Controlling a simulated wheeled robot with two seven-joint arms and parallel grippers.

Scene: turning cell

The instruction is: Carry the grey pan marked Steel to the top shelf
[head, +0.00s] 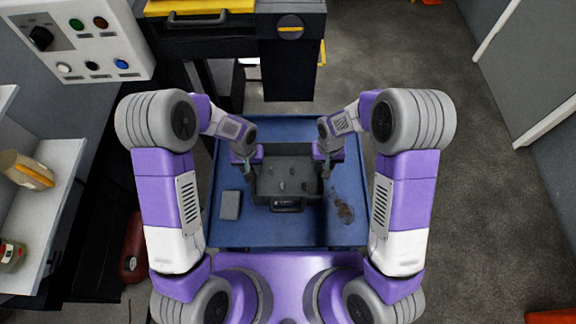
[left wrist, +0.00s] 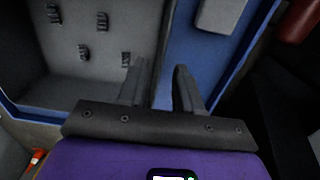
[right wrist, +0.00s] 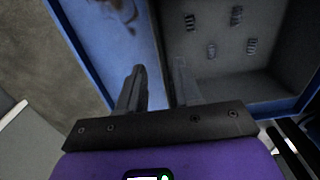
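The grey pan (head: 288,163) sits on the blue table between my grippers, with several small dark pieces in it. A dark handle or label is on its near side; no Steel marking is legible. My left gripper (head: 245,168) is at the pan's left wall; in the left wrist view its fingers (left wrist: 160,85) are apart, one over the pan (left wrist: 65,40) and one outside. My right gripper (head: 326,168) is at the right wall; in the right wrist view its fingers (right wrist: 158,88) are apart, with the pan (right wrist: 225,70) on one side. Contact with the walls cannot be told.
A small grey block (head: 231,205) and a dark stain (head: 342,208) are on the blue table (head: 310,232). Shelves (head: 62,165) with containers stand at left. A control panel (head: 85,45) and a dark cabinet (head: 290,75) are behind.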

